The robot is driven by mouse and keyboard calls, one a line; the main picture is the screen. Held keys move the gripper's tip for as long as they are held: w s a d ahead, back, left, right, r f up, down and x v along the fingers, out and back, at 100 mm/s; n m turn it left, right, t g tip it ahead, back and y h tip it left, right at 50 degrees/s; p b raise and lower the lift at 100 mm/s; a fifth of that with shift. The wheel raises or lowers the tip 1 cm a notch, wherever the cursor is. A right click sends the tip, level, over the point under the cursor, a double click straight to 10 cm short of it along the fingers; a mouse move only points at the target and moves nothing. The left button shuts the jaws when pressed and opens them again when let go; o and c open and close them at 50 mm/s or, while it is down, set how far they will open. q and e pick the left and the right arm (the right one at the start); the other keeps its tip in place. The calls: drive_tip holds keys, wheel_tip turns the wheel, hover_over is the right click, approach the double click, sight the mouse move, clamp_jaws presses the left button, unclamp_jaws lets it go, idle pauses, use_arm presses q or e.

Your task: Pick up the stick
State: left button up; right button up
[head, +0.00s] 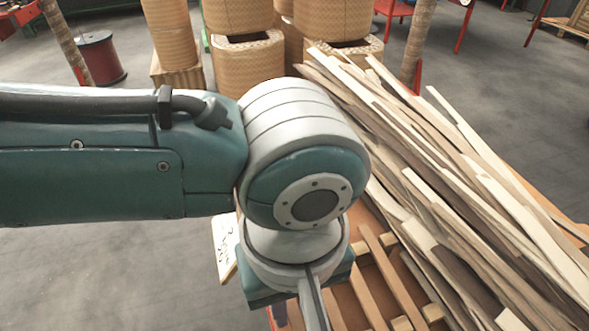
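A big pile of long, thin wooden sticks (455,185) in pale and dark tones lies at the right, running from the upper middle to the lower right. A few separate slats (372,284) lie left of the pile, near the bottom. I cannot tell which stick is the task's one. My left arm comes in from the left, and its wrist hides the middle of the view. My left gripper (312,300) points down at the bottom edge, left of the separate slats. Its fingertips are hidden or cut off, so its opening does not show. My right gripper is out of view.
An orange-brown surface (372,236) lies under the slats and the pile. Woven tan cylinders (245,60) stand behind my arm. A dark red spool (100,58) stands on the grey floor at the upper left. A white sign (224,248) shows beside my wrist.

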use_arm(q)
clamp_jaws()
drive_tip(key=shift+r, duration=0.1)
